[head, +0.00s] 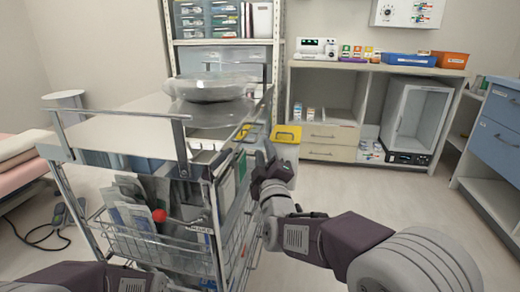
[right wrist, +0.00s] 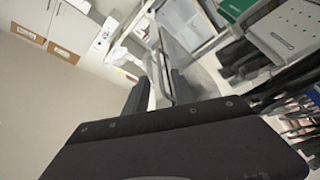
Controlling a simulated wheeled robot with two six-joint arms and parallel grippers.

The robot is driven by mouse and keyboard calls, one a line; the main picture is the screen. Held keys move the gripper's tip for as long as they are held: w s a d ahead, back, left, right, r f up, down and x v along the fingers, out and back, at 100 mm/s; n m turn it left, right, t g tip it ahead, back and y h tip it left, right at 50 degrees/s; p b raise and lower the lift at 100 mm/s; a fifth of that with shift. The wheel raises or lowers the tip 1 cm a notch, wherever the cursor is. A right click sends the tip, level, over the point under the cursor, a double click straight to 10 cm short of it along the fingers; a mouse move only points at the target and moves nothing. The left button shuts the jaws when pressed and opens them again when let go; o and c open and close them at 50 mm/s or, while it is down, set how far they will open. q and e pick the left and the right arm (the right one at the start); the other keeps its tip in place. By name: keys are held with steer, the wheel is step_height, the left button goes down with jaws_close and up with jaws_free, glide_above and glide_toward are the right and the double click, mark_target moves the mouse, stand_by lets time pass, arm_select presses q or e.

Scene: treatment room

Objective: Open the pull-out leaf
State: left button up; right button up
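The trolley (head: 120,132) stands left of centre with a pale top and metal rails. A grey metal surface (head: 205,112) is at its right end, under a round translucent-covered dish (head: 210,87). I cannot tell for certain which part is the pull-out leaf, or how far out it is. My right gripper (head: 272,165) is beside the trolley's right side. In the right wrist view its dark fingers (right wrist: 158,92) are apart, with a thin metal edge between or beyond them; contact is unclear. My left arm shows at the bottom left, but its gripper is out of view.
A wire basket (head: 160,245) with packets hangs on the trolley. A pink-edged couch (head: 20,165) is at the left. A counter (head: 375,67) with boxes and a glass-fronted cabinet (head: 415,115) stands behind. Blue drawers (head: 498,130) are at the right. The floor right of the trolley is clear.

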mark_target(260, 131)
steer(key=b+x, duration=0.1)
steer(key=x, duration=0.7)
steer(key=shift+w, duration=0.15)
steer(key=shift+w+r, duration=0.2)
steer(key=shift+w, duration=0.15)
jaws_close()
stand_by(0.9)
